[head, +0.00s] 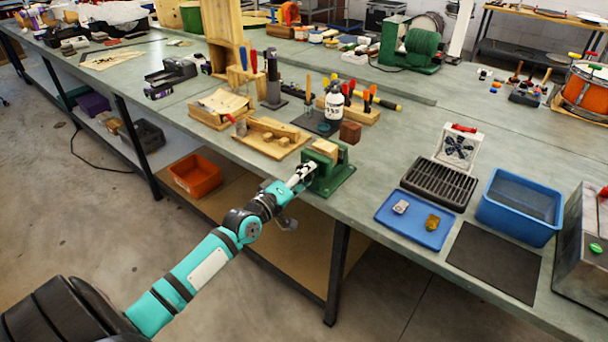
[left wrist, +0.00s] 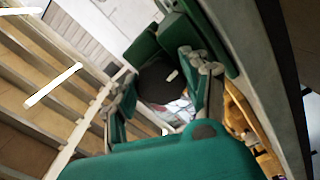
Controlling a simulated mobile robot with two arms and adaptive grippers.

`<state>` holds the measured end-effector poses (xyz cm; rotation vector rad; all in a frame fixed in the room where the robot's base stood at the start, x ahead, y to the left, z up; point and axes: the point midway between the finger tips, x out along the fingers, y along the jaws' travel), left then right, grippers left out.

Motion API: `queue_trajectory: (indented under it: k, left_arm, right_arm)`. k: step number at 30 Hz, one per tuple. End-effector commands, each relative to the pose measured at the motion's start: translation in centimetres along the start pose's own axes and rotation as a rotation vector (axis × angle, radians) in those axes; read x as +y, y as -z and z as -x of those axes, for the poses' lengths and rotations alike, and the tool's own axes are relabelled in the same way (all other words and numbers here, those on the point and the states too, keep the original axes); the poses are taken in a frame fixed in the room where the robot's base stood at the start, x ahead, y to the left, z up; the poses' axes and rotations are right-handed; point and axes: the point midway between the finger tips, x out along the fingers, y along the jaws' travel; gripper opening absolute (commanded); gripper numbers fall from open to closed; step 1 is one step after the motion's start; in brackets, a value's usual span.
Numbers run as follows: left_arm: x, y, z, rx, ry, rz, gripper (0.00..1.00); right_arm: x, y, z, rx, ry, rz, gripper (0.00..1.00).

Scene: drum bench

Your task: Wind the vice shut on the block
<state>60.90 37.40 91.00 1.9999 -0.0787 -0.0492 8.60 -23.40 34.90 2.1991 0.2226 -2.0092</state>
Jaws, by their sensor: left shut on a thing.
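The green vice (head: 333,181) stands at the bench's front edge in the head view. A pale wooden block (head: 326,148) sits at the top of the vice; I cannot tell how tightly the jaws close on it. My left gripper (head: 303,174) is at the front of the vice, shut on what appears to be its handle. In the left wrist view, the gripper's fingers (left wrist: 167,95) stand on either side of a dark round part (left wrist: 160,79). The handle itself is mostly hidden. My right gripper is not in view.
A wooden board (head: 270,150) and a black-and-white bottle (head: 334,101) stand behind the vice. A blue tray (head: 428,237), a dark slotted tray (head: 440,184) and a blue bin (head: 519,207) are to the right. An orange bin (head: 195,176) sits below the bench.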

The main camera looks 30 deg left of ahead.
Motion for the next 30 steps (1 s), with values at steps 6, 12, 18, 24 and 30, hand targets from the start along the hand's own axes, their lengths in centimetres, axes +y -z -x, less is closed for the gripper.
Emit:
queue_trajectory:
  k: [6,12,18,24,30]
  left_arm:
    - [-0.4,-0.3,0.1,-0.008,0.01,-0.206,0.15]
    - [-0.5,-0.2,0.1,-0.009,0.01,-0.383,0.15]
    - [-0.7,-0.3,0.2,-0.011,0.01,-0.523,0.15]
    - [-0.8,-0.3,0.2,-0.012,0.011,-0.617,0.15]
    - [-0.8,-0.4,0.2,-0.013,0.011,-0.665,0.15]
  right_arm:
    - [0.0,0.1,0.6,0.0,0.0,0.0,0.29]
    - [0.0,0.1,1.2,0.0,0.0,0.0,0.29]
    - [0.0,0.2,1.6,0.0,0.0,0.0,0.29]
    - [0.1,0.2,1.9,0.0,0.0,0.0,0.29]
    - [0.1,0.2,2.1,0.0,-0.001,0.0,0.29]
